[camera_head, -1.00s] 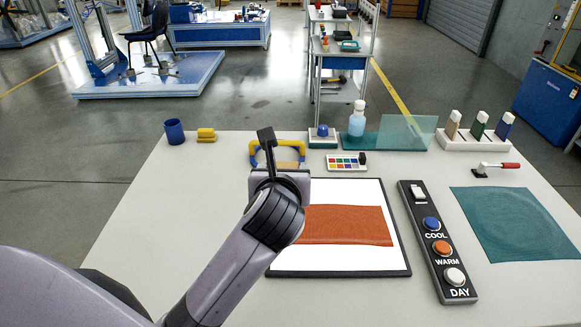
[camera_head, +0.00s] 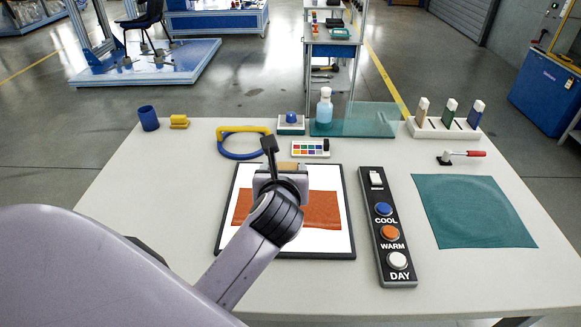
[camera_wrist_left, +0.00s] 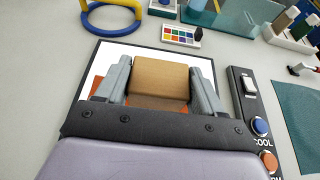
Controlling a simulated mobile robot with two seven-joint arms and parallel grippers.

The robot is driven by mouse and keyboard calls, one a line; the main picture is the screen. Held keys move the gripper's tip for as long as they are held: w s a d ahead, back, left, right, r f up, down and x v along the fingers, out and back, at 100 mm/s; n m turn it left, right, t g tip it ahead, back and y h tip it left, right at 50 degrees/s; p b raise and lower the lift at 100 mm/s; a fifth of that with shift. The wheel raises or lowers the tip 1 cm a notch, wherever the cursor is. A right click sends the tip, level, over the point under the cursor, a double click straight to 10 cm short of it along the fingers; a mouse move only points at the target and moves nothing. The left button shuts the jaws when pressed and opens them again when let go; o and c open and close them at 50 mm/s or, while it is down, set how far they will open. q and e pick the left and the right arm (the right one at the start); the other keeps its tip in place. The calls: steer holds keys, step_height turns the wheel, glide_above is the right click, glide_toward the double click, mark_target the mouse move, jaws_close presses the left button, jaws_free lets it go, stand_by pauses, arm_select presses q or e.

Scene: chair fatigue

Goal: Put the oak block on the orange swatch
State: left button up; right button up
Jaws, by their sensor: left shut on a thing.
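The oak block (camera_wrist_left: 160,78) is a tan wooden block between the two grey fingers of my left gripper (camera_wrist_left: 161,68). In the head view my left gripper (camera_head: 278,172) is over the far part of a white panel, and a bit of the block shows behind it. The orange swatch (camera_head: 320,208) is a flat woven cloth on the white panel (camera_head: 310,245) with a black frame. My gripper and forearm hide part of the swatch. In the wrist view, orange cloth shows beside and below the block; I cannot tell if they touch. My right gripper is not in view.
A button strip (camera_head: 386,230) labelled COOL, WARM and DAY lies right of the panel, then a teal cloth (camera_head: 470,212). A blue and yellow ring-shaped thing (camera_head: 240,155), a colour card (camera_head: 297,148) and a bottle (camera_head: 324,108) stand behind.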

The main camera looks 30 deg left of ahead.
arm_select(q)
steer(key=shift+w+d+f, duration=0.15)
steer(key=shift+w+d, duration=0.05)
steer(key=shift+d, duration=0.05)
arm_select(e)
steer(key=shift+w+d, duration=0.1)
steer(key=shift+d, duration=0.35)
arm_select(q)
steer(key=shift+f+b, duration=0.95)
steer(key=shift+f, duration=1.95)
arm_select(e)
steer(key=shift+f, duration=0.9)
arm_select(q)
steer(key=shift+p, duration=0.7)
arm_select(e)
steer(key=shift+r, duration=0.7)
arm_select(q)
steer(key=shift+f+b, duration=0.3)
steer(key=shift+f, duration=0.75)
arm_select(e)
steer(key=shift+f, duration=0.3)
arm_select(q)
steer(key=o, duration=1.1)
steer(key=shift+o, duration=0.2)
steer(key=shift+s, duration=0.15)
